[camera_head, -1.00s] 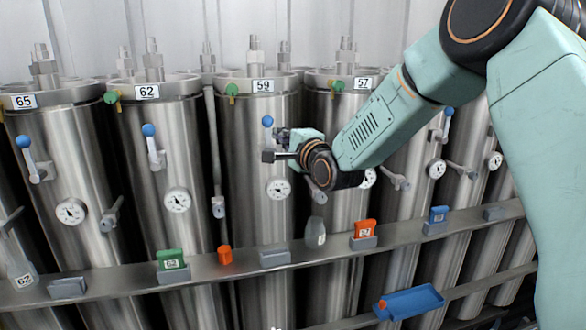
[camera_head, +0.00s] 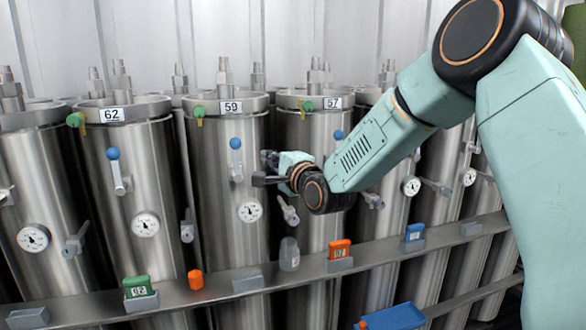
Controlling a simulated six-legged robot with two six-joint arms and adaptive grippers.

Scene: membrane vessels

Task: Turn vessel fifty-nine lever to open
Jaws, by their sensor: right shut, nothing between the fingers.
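Vessel fifty-nine (camera_head: 215,190) is a steel cylinder left of centre, with a label (camera_head: 231,107) reading 59 near its top. Its lever (camera_head: 236,158) has a blue knob at the top and stands upright on the vessel's front, above a round gauge (camera_head: 250,211). My right gripper (camera_head: 262,169) is shut and empty. It appears just right of the lever, with a visible gap between its fingertips and the lever in the picture; the depth between them is hard to tell. My left gripper is not in view.
Vessel sixty-two (camera_head: 125,200) stands to the left with its own upright blue-knobbed lever (camera_head: 116,170). Vessel fifty-seven is partly hidden behind my right arm. A steel shelf (camera_head: 200,297) below holds a green tag (camera_head: 137,287), an orange tag (camera_head: 340,249) and a blue tag (camera_head: 414,232).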

